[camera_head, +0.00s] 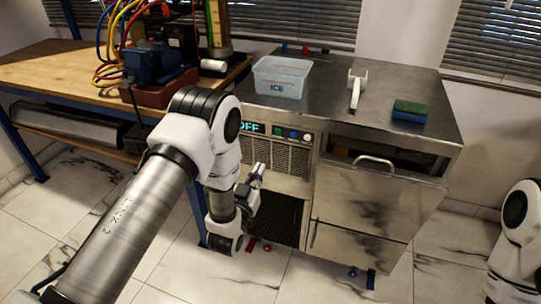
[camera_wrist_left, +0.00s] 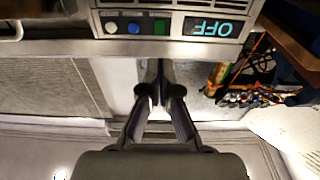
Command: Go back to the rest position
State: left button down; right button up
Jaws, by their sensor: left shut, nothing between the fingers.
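My left gripper (camera_head: 258,172) is in front of the steel ice machine's vent grille (camera_head: 288,158), below its control strip. In the left wrist view its two dark fingers (camera_wrist_left: 159,85) are together with nothing between them. The control strip shows a lit OFF display (camera_wrist_left: 213,27) and coloured buttons (camera_wrist_left: 135,27); the wrist picture is upside down. Part of my right arm (camera_head: 520,235) shows at the right edge; its gripper is out of the picture.
On the steel counter (camera_head: 325,100) stand an ICE tub (camera_head: 282,78), a white scoop (camera_head: 356,90) and a green-blue sponge (camera_head: 409,111). A drawer with a handle (camera_head: 374,161) is at the right. A wooden bench (camera_head: 50,70) with a pump and hoses is at the left.

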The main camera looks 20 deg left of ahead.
pick_arm(q)
jog(key=s+a+f+g, duration=0.2)
jog(key=s+f+g, duration=1.2)
jog(key=s+f, duration=0.95)
jog(key=s+d+r+g, duration=0.1)
jog(key=s+g, duration=0.5)
jog(key=s, duration=0.8)
notch_tip(320, 180, up, 13)
jog(key=p, duration=1.3)
jog(key=shift+w+r+t, duration=0.2)
jog(key=shift+w+t, duration=0.05)
jog(key=shift+t, duration=0.05)
pick_arm(e)
notch_tip(320, 180, up, 13)
jog(key=shift+r, duration=0.15)
jog(key=shift+c, duration=0.3)
